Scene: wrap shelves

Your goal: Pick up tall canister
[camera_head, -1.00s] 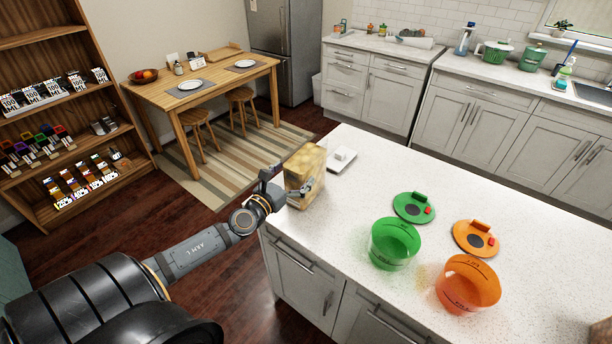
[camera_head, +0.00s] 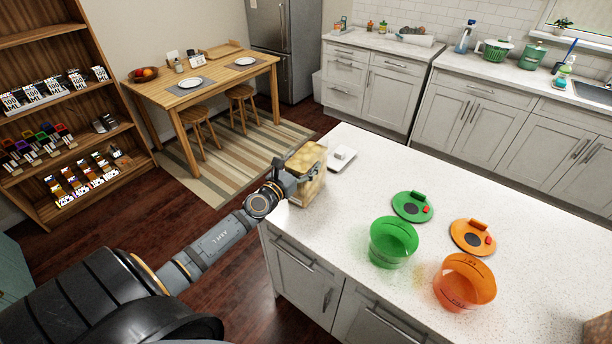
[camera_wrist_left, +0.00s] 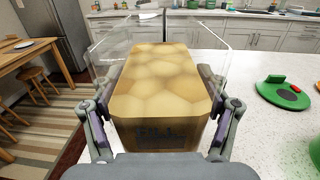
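The tall canister (camera_head: 308,180) is a clear box filled with tan, rounded contents. It stands upright at the near left corner of the white island counter. My left gripper (camera_head: 297,172) reaches it from the left, with its fingers on either side. In the left wrist view the canister (camera_wrist_left: 160,90) fills the middle, and the left gripper's fingers (camera_wrist_left: 160,118) lie against both sides with no clear gap. The canister looks level, and I see no lift off the counter. My right gripper is not in view.
A small white object (camera_head: 343,156) lies just behind the canister. A green tub (camera_head: 393,242) and an orange tub (camera_head: 464,283) stand further right, with a green lid (camera_head: 412,207) and an orange lid (camera_head: 472,238) behind them. The counter (camera_head: 350,215) between is clear.

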